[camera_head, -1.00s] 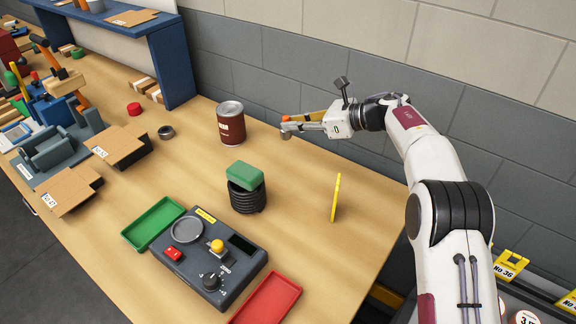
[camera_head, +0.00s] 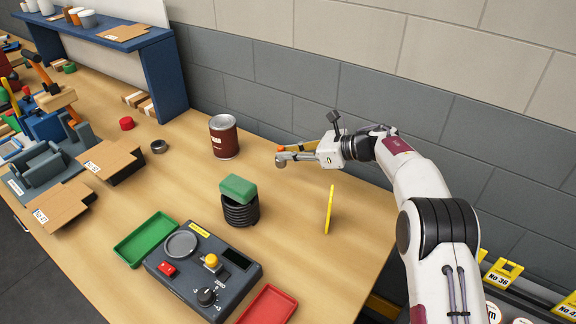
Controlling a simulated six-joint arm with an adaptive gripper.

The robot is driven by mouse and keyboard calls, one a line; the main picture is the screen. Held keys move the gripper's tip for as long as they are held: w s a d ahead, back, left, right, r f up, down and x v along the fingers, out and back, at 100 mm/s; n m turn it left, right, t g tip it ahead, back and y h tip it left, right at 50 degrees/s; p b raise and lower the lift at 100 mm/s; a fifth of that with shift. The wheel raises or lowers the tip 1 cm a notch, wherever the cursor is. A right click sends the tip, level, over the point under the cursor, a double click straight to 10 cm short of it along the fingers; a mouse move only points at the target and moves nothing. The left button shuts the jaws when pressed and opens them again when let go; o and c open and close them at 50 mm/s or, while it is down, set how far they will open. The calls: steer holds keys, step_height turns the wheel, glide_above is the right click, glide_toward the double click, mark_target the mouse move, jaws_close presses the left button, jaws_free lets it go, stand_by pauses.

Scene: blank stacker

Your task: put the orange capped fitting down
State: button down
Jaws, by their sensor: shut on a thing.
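My gripper (camera_head: 281,159) is at the end of the white arm, right of the brown can (camera_head: 224,140), with its fingers pointing left. It is shut on the orange capped fitting (camera_head: 281,149), whose small orange end shows just above the fingertips. Most of the fitting is hidden or too small to make out. The fingers appear to be above the table's back part, apart from the can; their exact height is unclear.
A green block (camera_head: 238,188) rests on a black ribbed cylinder (camera_head: 241,212). A thin yellow upright plate (camera_head: 329,209) stands right of it. The control box (camera_head: 225,277), green tray (camera_head: 147,240) and red tray (camera_head: 268,306) lie in front. Bare tabletop (camera_head: 285,205) lies between cylinder and plate.

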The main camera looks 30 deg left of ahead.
steer(key=shift+f, duration=0.4)
steer(key=shift+f, duration=1.85)
steer(key=shift+f, duration=0.15)
steer(key=c, duration=2)
jaws_free()
steer(key=shift+c, duration=0.2)
steer(key=shift+d+r, duration=0.1)
steer(key=shift+r, duration=0.1)
steer(key=v, duration=1.1)
steer(key=shift+d, duration=0.35)
